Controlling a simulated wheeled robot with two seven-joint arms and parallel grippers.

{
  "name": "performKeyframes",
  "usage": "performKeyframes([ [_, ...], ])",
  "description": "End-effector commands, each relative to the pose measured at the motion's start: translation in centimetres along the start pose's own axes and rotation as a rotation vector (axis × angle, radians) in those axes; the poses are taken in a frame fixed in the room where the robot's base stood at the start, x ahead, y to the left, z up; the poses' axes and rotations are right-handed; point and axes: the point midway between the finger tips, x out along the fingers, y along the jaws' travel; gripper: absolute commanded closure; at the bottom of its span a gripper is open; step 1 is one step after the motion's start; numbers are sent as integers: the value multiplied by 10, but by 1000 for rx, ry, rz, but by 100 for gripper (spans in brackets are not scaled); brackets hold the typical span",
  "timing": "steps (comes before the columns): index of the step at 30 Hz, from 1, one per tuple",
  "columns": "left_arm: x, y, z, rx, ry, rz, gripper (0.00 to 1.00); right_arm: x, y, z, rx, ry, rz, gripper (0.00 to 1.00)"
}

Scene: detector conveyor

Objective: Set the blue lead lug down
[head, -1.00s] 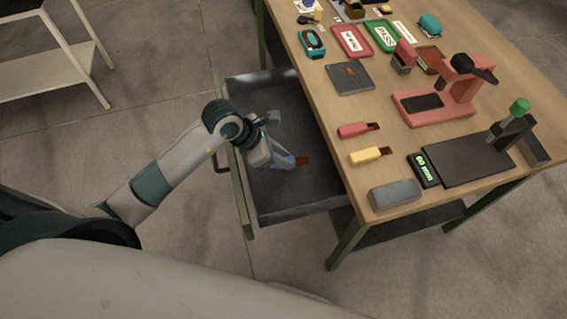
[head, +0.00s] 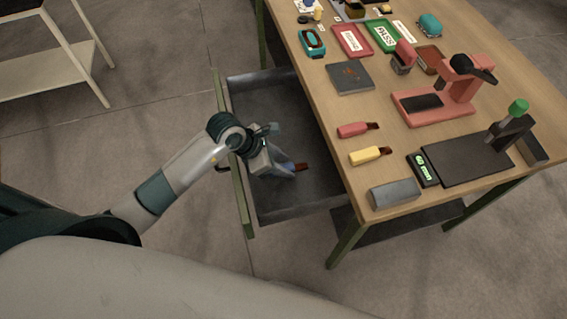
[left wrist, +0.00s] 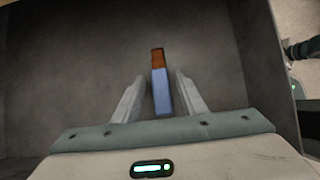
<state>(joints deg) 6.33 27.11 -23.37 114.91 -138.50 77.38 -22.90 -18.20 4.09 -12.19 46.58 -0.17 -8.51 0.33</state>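The blue lead lug (head: 287,167), with a brown end, is inside the open drawer (head: 320,196) under the bench. In the left wrist view the lug (left wrist: 161,92) points away from me, brown end farthest. My left gripper (head: 281,169) reaches down into the drawer over the lug. Its two fingers stand on either side of the lug, with a gap showing on both sides, so it is open. The lug appears to lie on the drawer floor, though its near end is close to the gripper's palm. My right gripper is not in view.
On the bench, a red lug (head: 354,130) and a yellow lug (head: 367,156) lie near the drawer side, by a grey block (head: 395,194). A dark grey plate (head: 350,78) and a red press (head: 458,95) stand farther back. The drawer floor around the lug is clear.

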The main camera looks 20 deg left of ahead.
Motion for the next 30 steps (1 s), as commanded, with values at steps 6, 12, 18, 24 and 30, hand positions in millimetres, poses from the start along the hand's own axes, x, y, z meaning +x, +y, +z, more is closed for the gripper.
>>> performKeyframes([
  [6,0,0,0,0,0,0,60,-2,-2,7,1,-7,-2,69],
  [12,-2,0,1,0,0,0,60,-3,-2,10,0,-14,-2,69],
  [18,-18,1,0,2,0,1,60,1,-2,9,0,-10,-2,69],
  [24,-50,1,0,3,-1,4,60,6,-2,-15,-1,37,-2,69],
  [30,-86,1,0,3,0,3,60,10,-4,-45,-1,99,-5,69],
])
